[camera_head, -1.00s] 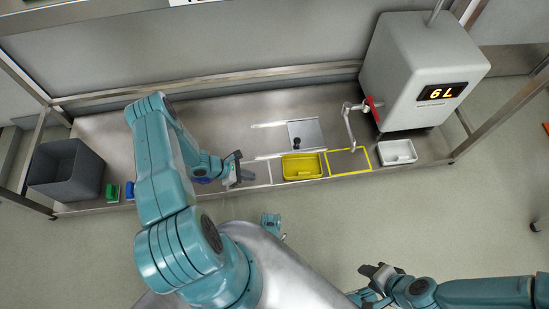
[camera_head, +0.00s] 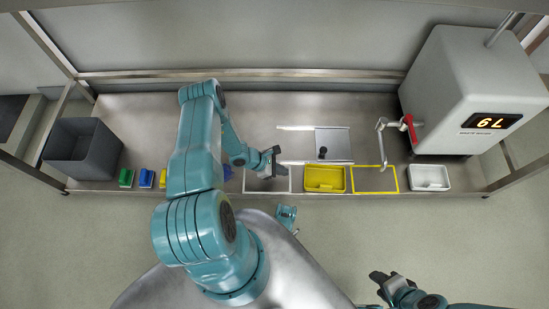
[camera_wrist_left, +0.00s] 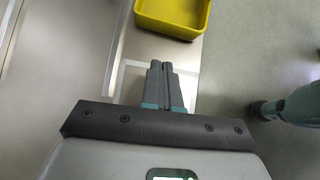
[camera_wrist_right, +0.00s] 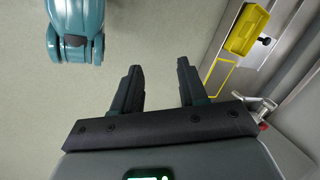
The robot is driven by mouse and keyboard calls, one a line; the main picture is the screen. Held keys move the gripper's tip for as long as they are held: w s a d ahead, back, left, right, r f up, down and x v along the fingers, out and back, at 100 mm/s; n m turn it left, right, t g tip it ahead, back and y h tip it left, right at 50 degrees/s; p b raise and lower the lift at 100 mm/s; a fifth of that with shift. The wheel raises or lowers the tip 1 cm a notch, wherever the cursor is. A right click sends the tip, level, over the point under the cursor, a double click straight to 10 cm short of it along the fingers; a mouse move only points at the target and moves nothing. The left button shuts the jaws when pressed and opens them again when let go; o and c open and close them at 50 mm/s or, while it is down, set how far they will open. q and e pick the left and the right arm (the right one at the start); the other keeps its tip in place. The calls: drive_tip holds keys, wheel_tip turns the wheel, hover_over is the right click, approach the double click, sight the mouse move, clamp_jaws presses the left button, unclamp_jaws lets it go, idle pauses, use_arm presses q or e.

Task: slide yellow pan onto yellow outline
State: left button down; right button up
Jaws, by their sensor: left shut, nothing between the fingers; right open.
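The yellow pan (camera_head: 325,179) sits on the steel bench, just left of the yellow outline (camera_head: 375,180), which is empty. The pan also shows at the top of the left wrist view (camera_wrist_left: 172,14) and at the upper right of the right wrist view (camera_wrist_right: 246,30). My left gripper (camera_head: 277,160) is shut and empty, left of the pan and apart from it, over a white outline (camera_head: 267,184). Its closed fingers (camera_wrist_left: 164,68) point toward the pan. My right gripper (camera_wrist_right: 160,75) is open and empty, off the bench's front edge over the floor.
A white tray (camera_head: 429,178) stands right of the outline. A tap with a red handle (camera_head: 410,124) reaches out from the grey machine (camera_head: 468,85) near the outline's far side. A small black knob (camera_head: 322,153) stands on a plate behind the pan. A grey bin (camera_head: 83,150) is far left.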

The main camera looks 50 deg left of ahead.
use_arm(q)
drive_tip(key=w+d, duration=0.1)
drive_tip(key=w+d+f+b, duration=0.1)
drive_tip(key=w+d+f, duration=0.1)
drive_tip(key=w, duration=0.1)
drive_tip(key=shift+d+b, duration=0.1)
drive_tip(key=shift+b, duration=0.2)
drive_tip(key=shift+w+d+r, duration=0.1)
drive_tip(key=shift+w+d, duration=0.15)
use_arm(e)
drive_tip(key=shift+w+d+f+t, duration=0.15)
drive_tip(key=shift+w+f, duration=0.3)
drive_tip(key=shift+f, duration=0.2)
drive_tip(key=shift+w+d+f+t, duration=0.15)
drive_tip(key=shift+w+f, duration=0.25)
drive_tip(key=shift+f, duration=0.2)
